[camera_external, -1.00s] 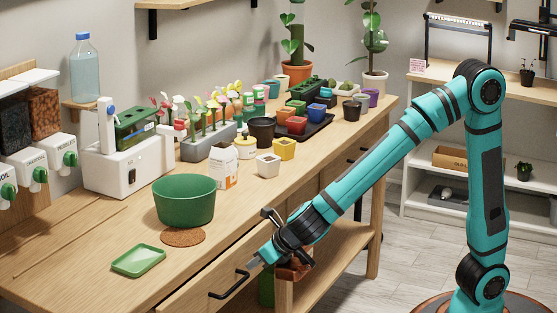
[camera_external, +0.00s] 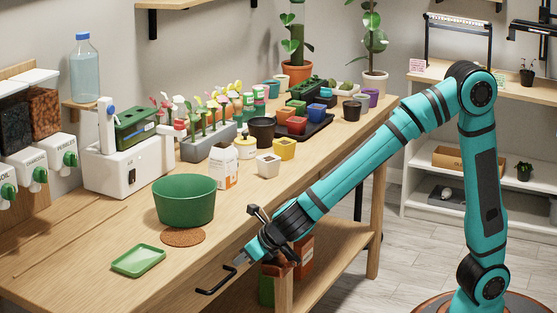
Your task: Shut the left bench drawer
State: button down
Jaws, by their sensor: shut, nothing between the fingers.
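The left bench drawer (camera_external: 190,292) is the wooden front under the bench top at the lower middle. Its black bar handle (camera_external: 214,282) faces the room. The drawer front sits close under the bench edge; I cannot tell whether it is fully flush. My gripper (camera_external: 240,261) is shut and empty, with its tips at the drawer front just above the right end of the handle. The tips look to be against the front, but contact is not clear. My gripper and wrist hide the right part of the drawer.
The wooden bench (camera_external: 75,250) carries a green pot (camera_external: 184,203), a green tray (camera_external: 139,261) and a cork mat (camera_external: 183,237) above the drawer. A carton (camera_external: 224,168) and several small pots stand farther back. A lower shelf (camera_external: 335,248) lies below, holding an orange-brown box (camera_external: 304,258).

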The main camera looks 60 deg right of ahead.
jog(key=s+f+v, duration=0.2)
jog(key=v, duration=1.1)
jog(key=s+d+r+m+t+y, duration=0.1)
jog(key=d+r+m, duration=0.7)
jog(key=d, duration=0.4)
jog(key=s+d+r+m+t+y, duration=0.1)
jog(key=d+r+m, duration=0.6)
jog(key=d+m, duration=0.35)
jog(key=s+d+r+m+t+h, duration=0.1)
jog(key=s+d+r+m+t, duration=0.2)
jog(key=s+d+r+m, duration=0.3)
jog(key=s+d+r+m+t+h, duration=0.1)
jog(key=s+d+r+m+t, duration=0.2)
jog(key=s+d+r+m, duration=0.3)
jog(key=s+d+m, duration=0.1)
jog(key=d+m, duration=0.3)
jog(key=m, duration=0.1)
jog(key=shift+s+d+r, duration=0.15)
jog(key=shift+s+r, duration=0.15)
jog(key=shift+s, duration=0.05)
